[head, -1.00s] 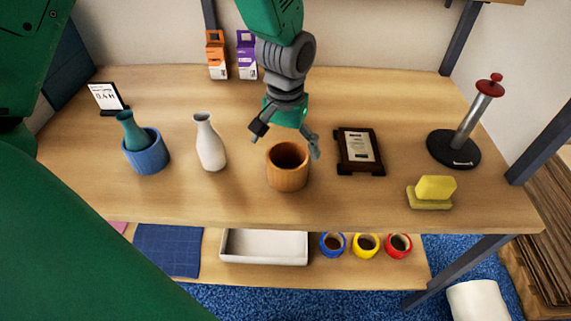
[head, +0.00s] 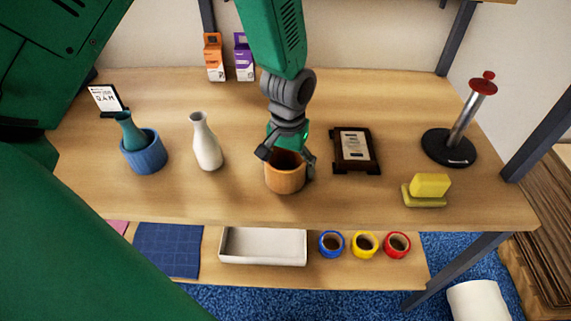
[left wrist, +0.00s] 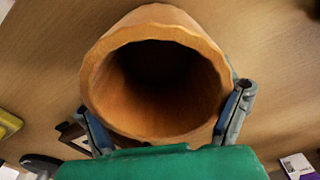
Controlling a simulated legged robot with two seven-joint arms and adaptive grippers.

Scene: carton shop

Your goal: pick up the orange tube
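The orange tube (head: 285,181) stands upright on the wooden table, its open top facing up. My left gripper (head: 287,165) has come down over it from above. The fingers are spread on either side of the tube, near its upper wall. In the left wrist view the hollow tube (left wrist: 92,85) fills the middle, with one finger of my left gripper (left wrist: 165,108) beside each side of it. The fingers look open and very close to the wall; I cannot tell whether they touch it. My right gripper is not in view.
A white vase (head: 206,142) stands left of the tube, and a blue pot (head: 145,155) with a teal vase stands farther left. A framed plaque (head: 355,151) is close on the right. A yellow sponge (head: 430,185) and a roll holder (head: 448,148) are farther right.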

